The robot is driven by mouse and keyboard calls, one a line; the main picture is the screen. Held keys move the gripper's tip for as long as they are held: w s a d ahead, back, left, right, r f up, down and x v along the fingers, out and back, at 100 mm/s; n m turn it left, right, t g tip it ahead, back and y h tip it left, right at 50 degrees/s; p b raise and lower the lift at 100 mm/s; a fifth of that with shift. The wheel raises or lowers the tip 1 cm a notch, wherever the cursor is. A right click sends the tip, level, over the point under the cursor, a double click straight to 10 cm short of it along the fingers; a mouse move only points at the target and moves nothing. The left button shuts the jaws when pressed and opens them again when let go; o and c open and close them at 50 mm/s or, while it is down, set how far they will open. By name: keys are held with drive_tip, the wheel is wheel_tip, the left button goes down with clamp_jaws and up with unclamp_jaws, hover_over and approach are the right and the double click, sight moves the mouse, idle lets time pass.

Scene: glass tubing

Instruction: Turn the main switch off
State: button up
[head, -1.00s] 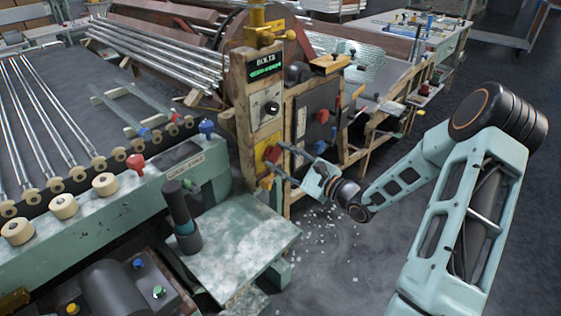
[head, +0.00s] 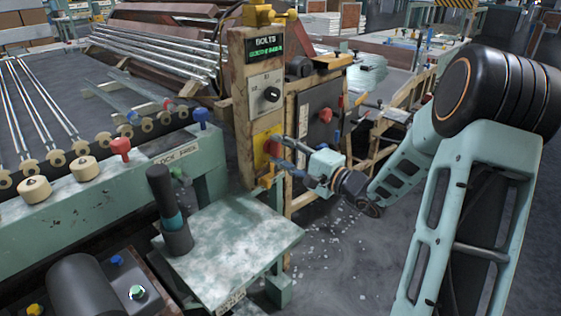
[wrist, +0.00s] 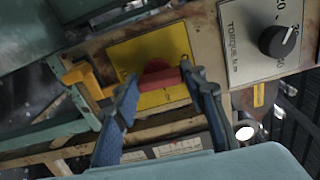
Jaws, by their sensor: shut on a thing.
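The main switch is a red rotary handle (wrist: 160,76) on a yellow plate (wrist: 172,42), and it sits on the front of a worn wooden post. In the head view the yellow plate (head: 262,152) shows low on the post, with the red handle partly hidden by my fingers. My gripper (head: 277,152) reaches in from the right. In the wrist view its blue fingers (wrist: 163,82) stand on either side of the red handle, shut on it. The handle lies roughly crosswise between the fingers in that view.
Above the switch is a torque dial with a black knob (head: 271,94), under a green-lit "BOLTS" display (head: 266,50). A yellow-orange bracket (wrist: 82,78) sits close beside the plate. A dark panel with a red knob (head: 325,115) is right of the post. A pale platform (head: 232,240) lies below.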

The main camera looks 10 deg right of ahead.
drive_tip(key=shift+n+b, duration=0.4)
drive_tip(key=shift+b, duration=0.05)
drive_tip(key=o, duration=1.2)
drive_tip(key=shift+c, duration=0.2)
drive_tip(key=shift+s, duration=0.1)
drive_tip(key=v, duration=1.2)
